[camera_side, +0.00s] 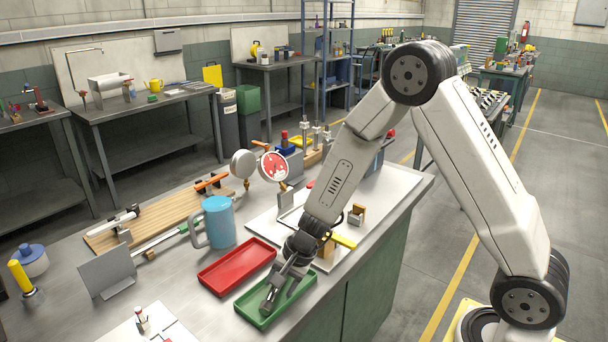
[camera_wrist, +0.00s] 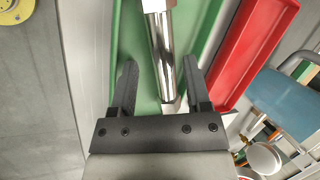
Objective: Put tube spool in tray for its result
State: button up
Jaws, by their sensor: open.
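The tube spool (camera_wrist: 162,50) is a shiny metal tube with a wider collar at one end. It lies in the green tray (camera_wrist: 127,35), and a bit of it shows in the side view (camera_side: 268,299). My gripper (camera_wrist: 158,75) is open, with one dark finger on each side of the spool and a gap to both. In the side view my gripper (camera_side: 276,291) reaches down into the green tray (camera_side: 250,312) and covers part of the spool. The red tray (camera_side: 236,266) is empty and lies beside the green one.
A blue mug (camera_side: 219,222) stands behind the red tray. Round gauges (camera_side: 274,167) and a white board (camera_side: 262,225) with small parts lie farther back. A grey plate (camera_side: 108,272) stands at the left. The bench's front edge is close to the green tray.

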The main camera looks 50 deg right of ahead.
jog(key=v, duration=0.7)
jog(key=shift+r, duration=0.25)
jog(key=shift+w, duration=0.15)
grip_shut()
dwell(1.1)
dwell(0.5)
jog(key=shift+s+r+n, duration=0.15)
jog(key=shift+s+n, duration=0.6)
jog(key=shift+n, duration=0.05)
jog(key=s+d+r+n+g+h, duration=0.1)
jog(key=s+d+r+n+h, duration=0.1)
jog(key=s+n, duration=0.8)
jog(key=shift+d+n+h, duration=0.25)
jog(key=shift+n+h, duration=0.35)
jog(key=shift+n, duration=0.2)
jog(key=shift+s, duration=0.15)
